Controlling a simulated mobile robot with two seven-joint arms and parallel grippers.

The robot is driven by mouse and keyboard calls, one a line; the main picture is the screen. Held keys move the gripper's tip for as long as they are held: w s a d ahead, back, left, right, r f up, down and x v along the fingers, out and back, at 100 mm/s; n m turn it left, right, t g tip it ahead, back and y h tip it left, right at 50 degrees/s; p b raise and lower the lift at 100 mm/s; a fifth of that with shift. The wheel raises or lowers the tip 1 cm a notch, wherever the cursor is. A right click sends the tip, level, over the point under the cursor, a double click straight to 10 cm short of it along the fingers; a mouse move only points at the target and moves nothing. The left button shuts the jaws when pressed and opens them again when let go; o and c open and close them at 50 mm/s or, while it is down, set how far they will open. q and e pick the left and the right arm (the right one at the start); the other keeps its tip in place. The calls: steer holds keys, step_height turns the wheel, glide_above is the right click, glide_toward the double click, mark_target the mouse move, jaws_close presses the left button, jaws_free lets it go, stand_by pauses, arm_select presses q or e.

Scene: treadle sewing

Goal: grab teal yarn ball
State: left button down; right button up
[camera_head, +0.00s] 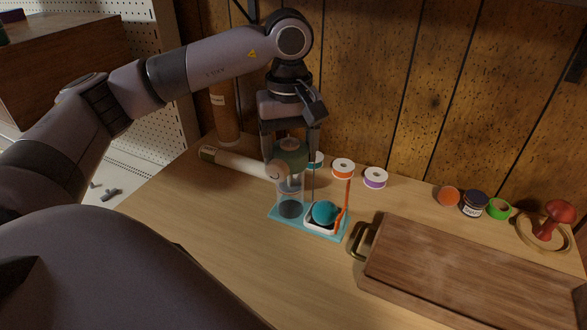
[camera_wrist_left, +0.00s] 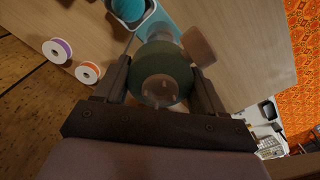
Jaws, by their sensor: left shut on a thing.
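The teal yarn ball (camera_head: 325,212) sits in a small white dish (camera_head: 313,228) on a teal mat (camera_head: 284,218). It also shows at the top edge of the left wrist view (camera_wrist_left: 129,8). My left gripper (camera_head: 290,150) points down behind and left of the ball, apart from it. Its fingers (camera_wrist_left: 160,82) are closed on the dark green top (camera_head: 291,160) of a clear glass vessel (camera_head: 289,198), also seen in the left wrist view (camera_wrist_left: 160,88). The vessel looks upright over the mat; I cannot tell whether it touches it. My right gripper is not in view.
An orange stick (camera_head: 346,203) and a thin dark rod stand by the ball. A pale roll (camera_head: 238,163) lies left of my gripper. Orange (camera_head: 343,168) and purple (camera_head: 375,178) spools stand behind. A wooden board (camera_head: 470,270) with a brass handle lies right. The front left tabletop is clear.

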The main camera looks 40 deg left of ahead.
arm_select(q)
steer(key=shift+f, duration=1.9)
steer(key=shift+c, duration=0.4)
jaws_free()
